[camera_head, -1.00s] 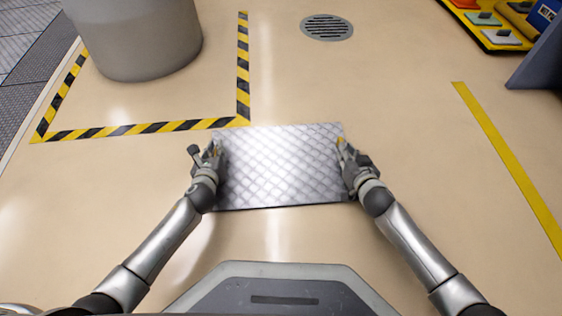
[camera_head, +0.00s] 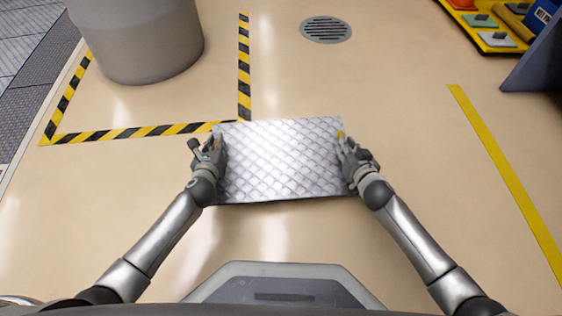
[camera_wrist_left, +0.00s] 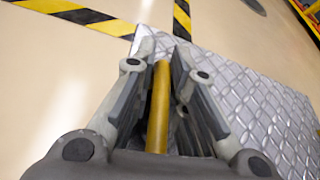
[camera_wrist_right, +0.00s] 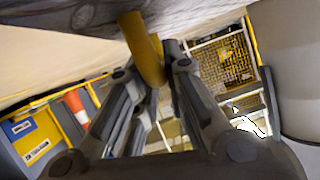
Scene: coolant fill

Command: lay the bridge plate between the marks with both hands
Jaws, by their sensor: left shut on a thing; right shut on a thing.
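The bridge plate (camera_head: 280,160) is a silver sheet with a diamond tread, held between my two grippers in front of my base. It hangs over the floor, slightly tilted in the picture. My left gripper (camera_head: 215,150) is shut on a yellow handle (camera_wrist_left: 158,105) at the plate's left edge. My right gripper (camera_head: 346,148) is shut on the yellow handle (camera_wrist_right: 142,48) at the right edge. In the right wrist view the plate's underside (camera_wrist_right: 80,15) shows at the top. Black-and-yellow striped marks (camera_head: 130,132) lie beyond the plate's left corner. How high the plate is cannot be told.
A grey round bin (camera_head: 135,40) stands inside the striped corner. A round floor drain (camera_head: 326,29) lies beyond the plate. A plain yellow line (camera_head: 505,180) runs along the right. A yellow tray with coloured items (camera_head: 495,38) is at the far right. Floor around the plate is clear.

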